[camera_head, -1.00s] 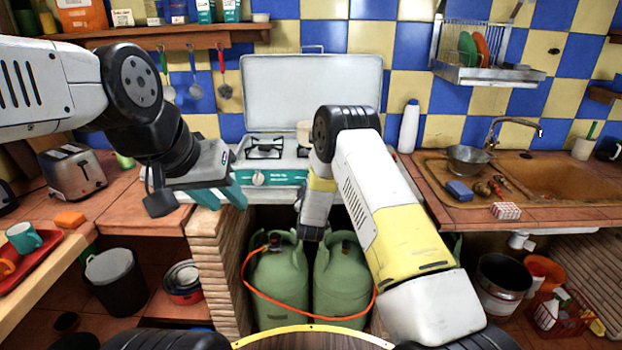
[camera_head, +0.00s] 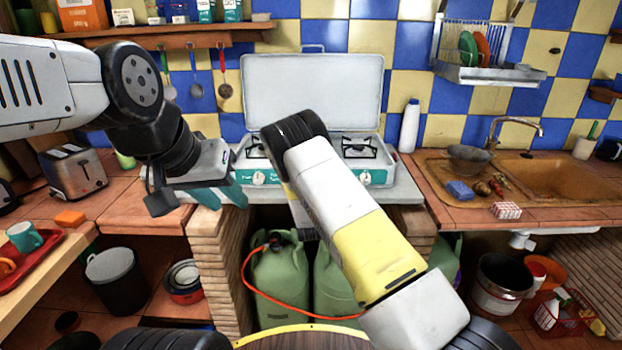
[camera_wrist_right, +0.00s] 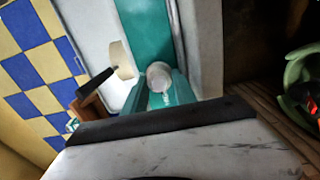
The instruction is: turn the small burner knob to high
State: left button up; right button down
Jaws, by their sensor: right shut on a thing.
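The stove is white with its lid raised (camera_head: 312,95) and a teal front panel (camera_head: 340,176). A round knob (camera_head: 258,177) shows at the panel's left and another (camera_head: 366,178) at its right. In the right wrist view, a pale round knob (camera_wrist_right: 158,76) sits between the teal fingers of my right gripper (camera_wrist_right: 161,92), which is shut on it. In the head view my right arm hides this gripper and the middle of the panel. My left gripper (camera_head: 222,195) is open and empty, left of the stove.
A cream object with a black handle (camera_wrist_right: 122,60) is close to the knob in the right wrist view. Green gas cylinders (camera_head: 280,275) stand below the stove. A toaster (camera_head: 77,172) is on the left counter and a white bottle (camera_head: 410,126) stands right of the stove.

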jog(key=shift+f, duration=0.1)
dwell(0.4)
jog(key=c, duration=1)
grip_release()
jog(key=shift+s, duration=0.15)
jog(key=s, duration=0.7)
jog(key=shift+s, duration=0.3)
jog(key=shift+d, duration=0.1)
